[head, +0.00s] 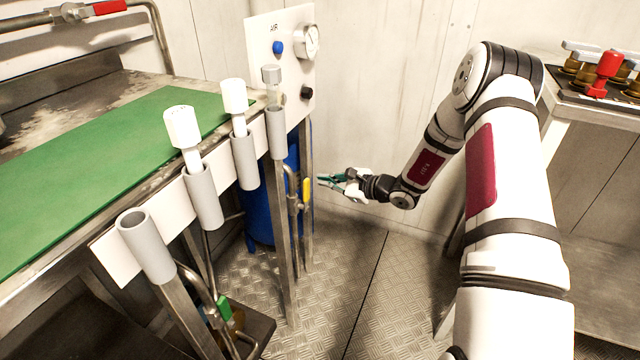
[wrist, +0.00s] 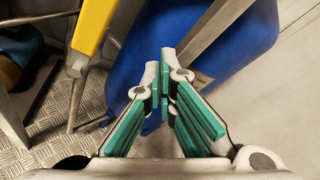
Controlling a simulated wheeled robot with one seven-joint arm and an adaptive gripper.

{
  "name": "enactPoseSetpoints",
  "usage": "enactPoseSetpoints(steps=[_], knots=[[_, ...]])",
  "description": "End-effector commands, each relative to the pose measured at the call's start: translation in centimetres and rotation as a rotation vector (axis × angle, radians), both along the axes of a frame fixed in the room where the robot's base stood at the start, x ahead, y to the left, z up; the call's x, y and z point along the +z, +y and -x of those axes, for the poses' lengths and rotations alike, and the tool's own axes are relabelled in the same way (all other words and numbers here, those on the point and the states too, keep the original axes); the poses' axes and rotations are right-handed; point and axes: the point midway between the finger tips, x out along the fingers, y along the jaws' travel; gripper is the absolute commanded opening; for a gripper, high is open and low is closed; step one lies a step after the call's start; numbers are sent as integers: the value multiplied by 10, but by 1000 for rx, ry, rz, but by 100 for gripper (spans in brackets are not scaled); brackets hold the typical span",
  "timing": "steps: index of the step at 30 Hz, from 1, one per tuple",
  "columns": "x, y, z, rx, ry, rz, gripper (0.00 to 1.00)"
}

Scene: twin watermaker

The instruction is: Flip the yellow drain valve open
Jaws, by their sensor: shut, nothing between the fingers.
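The yellow drain valve handle (head: 306,190) is upright on a thin pipe beside a steel table leg, in front of the blue tank, in the head view. In the wrist view the yellow handle (wrist: 92,25) is large at the upper left, with its lower end on a metal fitting. My gripper (head: 322,181) is just right of the handle in the head view. In the wrist view my gripper (wrist: 160,62) has its fingertips together with nothing between them, to the right of and apart from the handle.
The blue tank (wrist: 135,75) stands behind the fingers, with a metal leg (wrist: 212,30) crossing in front of it. A bench with a green mat (head: 120,130) and several grey tube holders (head: 146,245) is at left. A panel with a gauge (head: 306,41) rises above. The floor (head: 350,270) is clear.

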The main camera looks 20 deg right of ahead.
Motion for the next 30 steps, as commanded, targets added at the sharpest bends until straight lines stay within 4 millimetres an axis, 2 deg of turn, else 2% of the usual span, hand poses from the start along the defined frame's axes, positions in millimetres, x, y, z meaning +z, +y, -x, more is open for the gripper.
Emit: enactPoseSetpoints(steps=[1, 6, 12, 18, 30], knots=[[2, -7, 15, -4, 9, -4, 0], [4, -22, 47, -4, 7, -4, 0], [4, -35, 73, -2, 6, -3, 0], [3, -38, 83, 0, 5, -3, 0], [3, -39, 83, 0, 4, -2, 0]])
